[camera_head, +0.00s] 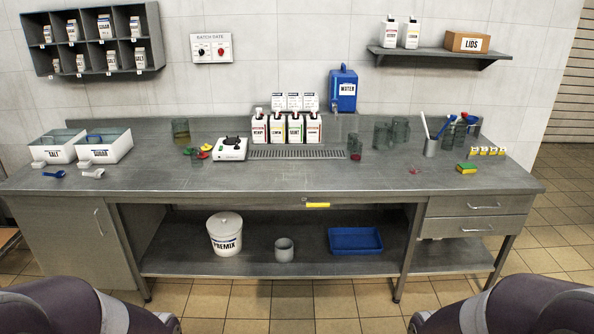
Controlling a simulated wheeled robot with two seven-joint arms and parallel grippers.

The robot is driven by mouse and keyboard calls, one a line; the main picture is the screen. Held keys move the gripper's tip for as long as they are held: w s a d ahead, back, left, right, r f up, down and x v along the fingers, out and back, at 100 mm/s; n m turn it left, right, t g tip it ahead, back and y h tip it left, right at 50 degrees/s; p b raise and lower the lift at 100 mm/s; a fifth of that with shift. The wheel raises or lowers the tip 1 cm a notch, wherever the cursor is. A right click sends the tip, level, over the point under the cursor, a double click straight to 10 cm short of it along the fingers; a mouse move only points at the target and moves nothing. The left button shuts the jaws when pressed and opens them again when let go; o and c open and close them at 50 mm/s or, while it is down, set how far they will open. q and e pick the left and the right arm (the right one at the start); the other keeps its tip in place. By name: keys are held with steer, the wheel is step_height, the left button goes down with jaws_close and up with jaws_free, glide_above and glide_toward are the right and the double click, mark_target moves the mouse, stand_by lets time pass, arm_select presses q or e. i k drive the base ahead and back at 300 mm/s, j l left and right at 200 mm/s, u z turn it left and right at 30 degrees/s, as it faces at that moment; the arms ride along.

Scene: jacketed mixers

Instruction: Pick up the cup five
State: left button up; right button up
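Several greenish see-through cups stand on the steel counter. One cup (180,130) stands alone at the back left. A smaller cup (355,146) stands right of the drip grate, with something red at its base. Two larger cups stand close together right of centre, one in front (382,136) and one behind (401,130). More cups stand at the right back, partly hidden by a utensil holder and each other. I see no readable number on any cup, so I cannot tell which is cup five. Only parts of my arms show at the bottom corners; neither gripper is in view.
The steel counter (300,178) has a wide clear front strip. Labelled bottles (295,128) stand behind the drip grate (298,154). A blue water tank (343,88), white bins (104,144), a utensil holder (431,148) and a yellow-green sponge (466,168) are also there.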

mark_target(356, 147)
steer(key=i+j+z, duration=0.1)
steer(key=i+z, duration=0.15)
steer(key=i, duration=0.2)
steer(key=i+j+z, duration=0.25)
steer(key=i, duration=0.2)
steer(key=i+z, duration=0.1)
steer(key=z, duration=0.25)
steer(key=i+z, duration=0.15)
steer(key=z, duration=0.15)
steer(key=i+j+z, duration=0.1)
steer(key=z, duration=0.25)
steer(key=i+j+z, duration=0.1)
steer(key=i+j, duration=0.15)
steer(key=i+j+z, duration=0.1)
steer(key=i+j, duration=0.15)
steer(key=j, duration=0.15)
steer(key=i+j+z, duration=0.1)
steer(key=i+j, duration=0.15)
steer(key=i+j+z, duration=0.1)
steer(key=j, duration=0.4)
steer(key=i+j+z, duration=0.1)
steer(key=i+j, duration=0.2)
steer(key=i+j+z, duration=0.1)
steer(key=j, duration=0.4)
steer(key=i, duration=0.1)
